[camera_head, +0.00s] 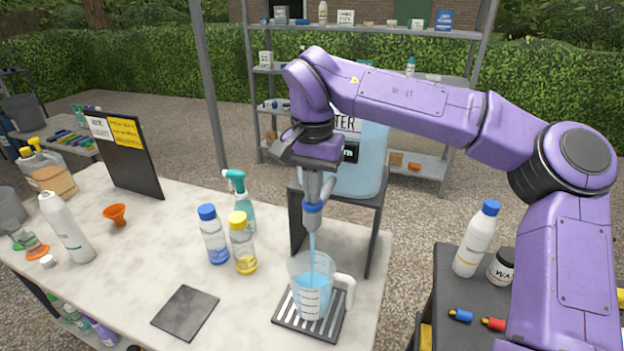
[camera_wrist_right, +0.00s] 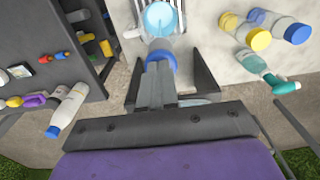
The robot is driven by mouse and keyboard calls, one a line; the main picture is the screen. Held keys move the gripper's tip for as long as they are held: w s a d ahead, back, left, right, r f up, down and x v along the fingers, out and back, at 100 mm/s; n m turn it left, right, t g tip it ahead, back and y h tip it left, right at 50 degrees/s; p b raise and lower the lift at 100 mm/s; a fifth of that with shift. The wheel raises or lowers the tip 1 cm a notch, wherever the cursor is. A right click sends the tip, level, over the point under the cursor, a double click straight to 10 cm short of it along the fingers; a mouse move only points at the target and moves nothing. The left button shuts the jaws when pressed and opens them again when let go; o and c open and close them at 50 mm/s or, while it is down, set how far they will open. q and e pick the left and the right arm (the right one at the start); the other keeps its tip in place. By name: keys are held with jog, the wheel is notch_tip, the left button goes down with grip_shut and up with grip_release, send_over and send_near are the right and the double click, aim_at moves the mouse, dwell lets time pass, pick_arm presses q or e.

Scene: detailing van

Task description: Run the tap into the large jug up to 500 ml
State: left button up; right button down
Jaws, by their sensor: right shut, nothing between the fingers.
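The large clear jug (camera_head: 297,268) stands upright on a slatted drip tray (camera_head: 283,318), its handle to the right. A blue stream runs from the tap (camera_head: 313,213) into it. Blue water fills roughly its lower half; the scale marks are too small to read. The jug's inside also shows in the wrist view (camera_wrist_right: 158,18), beyond the tap's blue ring (camera_wrist_right: 160,60). The tap belongs to the water tank (camera_head: 370,165), partly hidden behind my arm. My right gripper (camera_head: 318,183) is shut and empty, pointing down at the tap's top; contact is unclear. My left gripper is out of view.
Left of the jug stand a blue-capped bottle (camera_head: 214,238), a yellow-capped bottle (camera_head: 242,245) and a teal spray bottle (camera_head: 240,195). A dark square mat (camera_head: 185,313) lies in front. A side cart (camera_head: 450,300) with bottles stands right. The counter's (camera_head: 130,265) middle is partly clear.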

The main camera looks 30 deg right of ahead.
notch_tip(320, 180, up, 4)
jog(key=p, duration=0.5)
jog(key=shift+r+p, duration=0.25)
jog(key=shift+p, duration=0.05)
jog(key=shift+r, duration=0.4)
notch_tip(320, 180, up, 9)
jog(key=shift+f, duration=0.15)
jog(key=shift+a, duration=0.1)
